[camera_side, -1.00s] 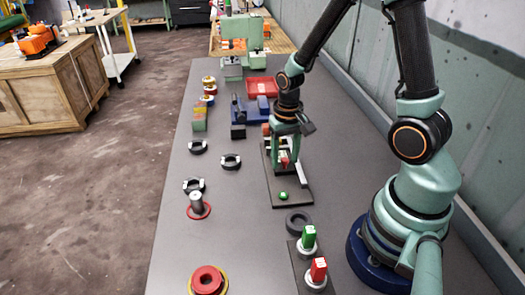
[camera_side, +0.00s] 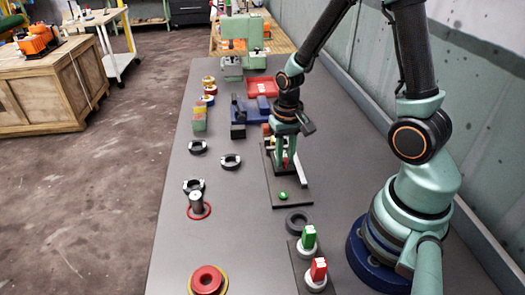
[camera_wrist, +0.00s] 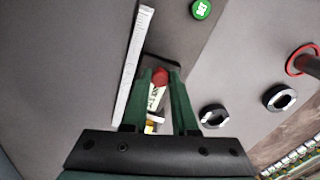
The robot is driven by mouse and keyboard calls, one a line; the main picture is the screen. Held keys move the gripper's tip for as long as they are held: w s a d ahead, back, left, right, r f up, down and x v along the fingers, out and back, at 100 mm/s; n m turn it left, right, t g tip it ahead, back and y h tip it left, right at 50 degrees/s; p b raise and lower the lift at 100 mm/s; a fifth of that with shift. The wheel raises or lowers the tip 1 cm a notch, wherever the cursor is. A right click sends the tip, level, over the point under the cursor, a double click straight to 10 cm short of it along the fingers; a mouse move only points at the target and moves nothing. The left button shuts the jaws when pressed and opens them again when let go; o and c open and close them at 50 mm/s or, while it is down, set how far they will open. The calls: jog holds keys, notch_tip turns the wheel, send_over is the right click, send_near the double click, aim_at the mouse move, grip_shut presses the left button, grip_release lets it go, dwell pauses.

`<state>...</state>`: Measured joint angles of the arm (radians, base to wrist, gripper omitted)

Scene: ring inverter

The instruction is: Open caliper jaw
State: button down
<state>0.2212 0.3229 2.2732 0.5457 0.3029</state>
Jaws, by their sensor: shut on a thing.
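The caliper stands on a dark plate (camera_side: 292,203) in the side view, with a pale ruled bar (camera_wrist: 133,65) along one side. A green button (camera_side: 282,195) sits near the plate's front end; it also shows in the wrist view (camera_wrist: 201,9). My gripper (camera_side: 286,170) is low over the plate. In the wrist view, my gripper (camera_wrist: 161,80) has its green fingers close on either side of a red-and-white caliper jaw (camera_wrist: 158,80). It is shut on this jaw. The fingers hide part of the jaw and its contact points.
Dark rings (camera_side: 231,161) lie left of the plate, and a grey post on a red ring (camera_side: 197,203) stands front left. Green and red switches (camera_side: 318,269) stand in front. A red tray (camera_side: 264,86) and blue fixture (camera_side: 262,106) lie behind.

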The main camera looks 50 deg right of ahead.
dwell(0.8)
jog(key=shift+s+a, duration=1.2)
jog(key=shift+a, duration=0.05)
jog(key=c, duration=0.7)
grip_release()
jog(key=shift+r, duration=0.25)
notch_tip(320, 180, up, 12)
jog(key=shift+f, duration=0.2)
